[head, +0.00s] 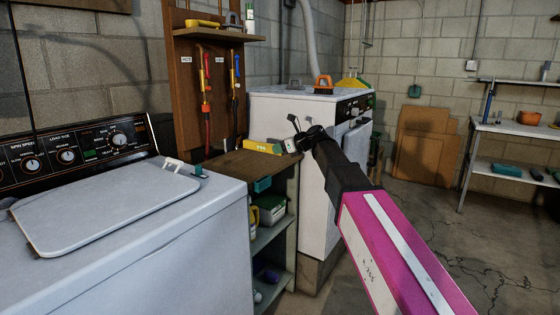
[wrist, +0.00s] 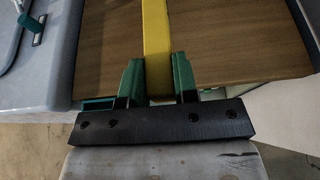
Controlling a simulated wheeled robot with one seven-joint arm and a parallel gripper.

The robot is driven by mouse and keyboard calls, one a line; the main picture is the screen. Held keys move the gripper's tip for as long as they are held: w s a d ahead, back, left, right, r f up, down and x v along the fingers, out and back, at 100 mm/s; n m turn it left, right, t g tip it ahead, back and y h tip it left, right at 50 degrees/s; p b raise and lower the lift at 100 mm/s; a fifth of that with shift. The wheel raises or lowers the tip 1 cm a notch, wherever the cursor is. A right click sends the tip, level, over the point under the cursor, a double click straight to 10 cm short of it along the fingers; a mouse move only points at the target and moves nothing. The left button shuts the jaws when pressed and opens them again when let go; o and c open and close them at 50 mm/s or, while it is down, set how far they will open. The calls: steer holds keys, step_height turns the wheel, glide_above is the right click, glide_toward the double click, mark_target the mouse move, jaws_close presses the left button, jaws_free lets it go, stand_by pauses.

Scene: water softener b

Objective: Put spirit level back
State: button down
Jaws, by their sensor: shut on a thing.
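The yellow spirit level (head: 264,146) is at the wooden top of the small cabinet between the washer and the white dryer. In the wrist view the yellow bar (wrist: 156,45) runs from between my green fingers away over the wood. My gripper (head: 288,146) is shut on its near end, and the gripper also shows in the wrist view (wrist: 158,85). I cannot tell whether the level touches the wooden top (head: 228,163) or is just above it. Its held end is partly hidden by the fingers.
A wooden tool board (head: 185,100) with hanging red and blue tools stands behind the cabinet. Its upper shelf (head: 215,36) holds a yellow tool and other items. The washer (head: 110,225) is at left, the dryer (head: 315,170) close behind my arm. Open floor lies at right.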

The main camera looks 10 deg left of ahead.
steer(key=w+f, duration=0.3)
steer(key=f, duration=0.3)
steer(key=shift+a, duration=0.1)
stand_by(0.3)
steer(key=c, duration=0.9)
jaws_free()
